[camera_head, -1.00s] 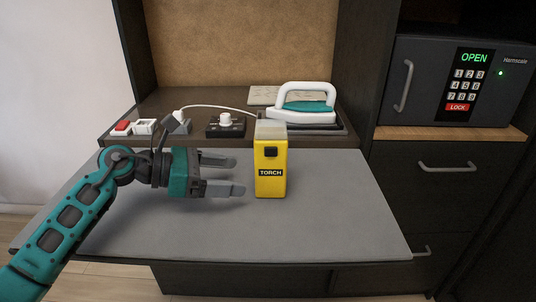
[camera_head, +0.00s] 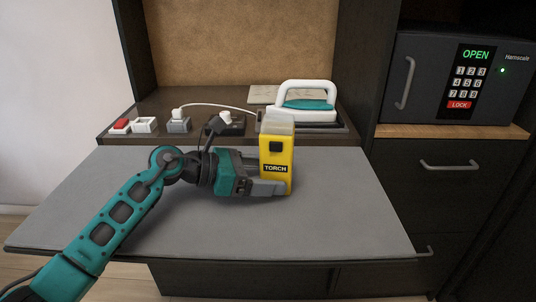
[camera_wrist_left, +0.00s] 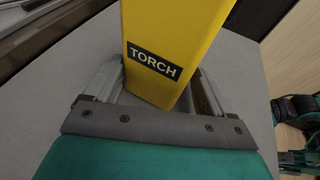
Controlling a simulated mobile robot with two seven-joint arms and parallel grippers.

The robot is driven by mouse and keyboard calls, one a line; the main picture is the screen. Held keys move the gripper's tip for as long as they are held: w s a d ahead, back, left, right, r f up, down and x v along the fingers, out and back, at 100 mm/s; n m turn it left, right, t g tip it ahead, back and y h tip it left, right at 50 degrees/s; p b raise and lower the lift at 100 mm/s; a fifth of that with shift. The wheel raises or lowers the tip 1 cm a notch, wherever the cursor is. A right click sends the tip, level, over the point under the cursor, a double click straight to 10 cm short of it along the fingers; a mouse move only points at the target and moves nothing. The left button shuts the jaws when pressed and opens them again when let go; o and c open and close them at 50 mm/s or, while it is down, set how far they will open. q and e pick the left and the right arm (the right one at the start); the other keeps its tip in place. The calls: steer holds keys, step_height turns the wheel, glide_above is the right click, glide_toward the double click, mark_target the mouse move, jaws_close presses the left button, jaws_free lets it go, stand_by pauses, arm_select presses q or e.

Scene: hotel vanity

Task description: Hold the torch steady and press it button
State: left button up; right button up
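The yellow torch (camera_head: 277,155) stands upright on the grey tabletop, with a black TORCH label and a small dark button (camera_head: 276,147) on its front. My left gripper (camera_head: 268,186) reaches in from the left, low on the torch, with one finger across its front and the other mostly hidden behind it. In the left wrist view the torch (camera_wrist_left: 172,40) rises between the two fingers, which lie close against its sides. The gripper looks shut on it. My right gripper is not in view.
An iron (camera_head: 305,105) with a white handle sits on the raised back shelf. Near it are a dark box with a knob (camera_head: 225,120), grey and white sockets with a cable, and a red switch (camera_head: 120,124). A safe (camera_head: 460,80) stands at right. The right tabletop is clear.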

arm_select(q)
steer(key=c, duration=0.5)
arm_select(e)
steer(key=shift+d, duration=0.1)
arm_select(q)
steer(key=shift+c, duration=0.4)
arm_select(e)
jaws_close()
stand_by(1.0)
